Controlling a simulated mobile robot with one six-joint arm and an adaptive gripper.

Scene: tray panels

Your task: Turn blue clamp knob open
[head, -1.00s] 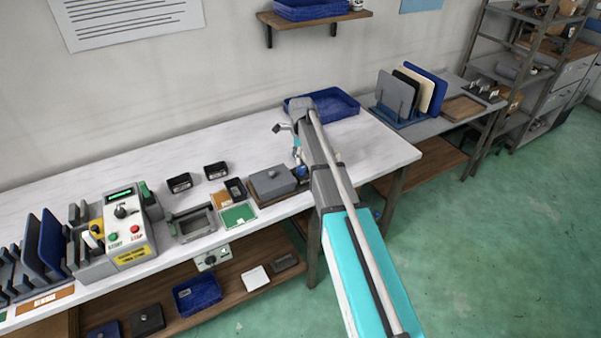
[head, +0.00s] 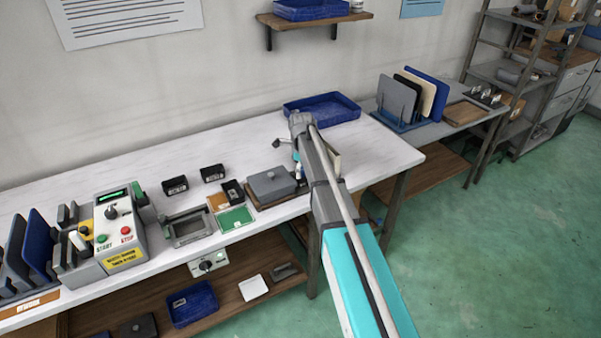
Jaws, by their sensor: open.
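A grey block (head: 270,183) sits on a brown base (head: 262,207) near the front edge of the white bench. I cannot make out the blue clamp knob; my arm covers the area just right of the block. My arm reaches in from the lower right and ends above and right of the block.
A blue tray (head: 345,107) stands behind my arm. A cream panel (head: 335,162) shows just right of the arm. A grey frame (head: 187,229), a green panel (head: 235,218) and a control box (head: 118,240) stand left. The bench's back middle is clear.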

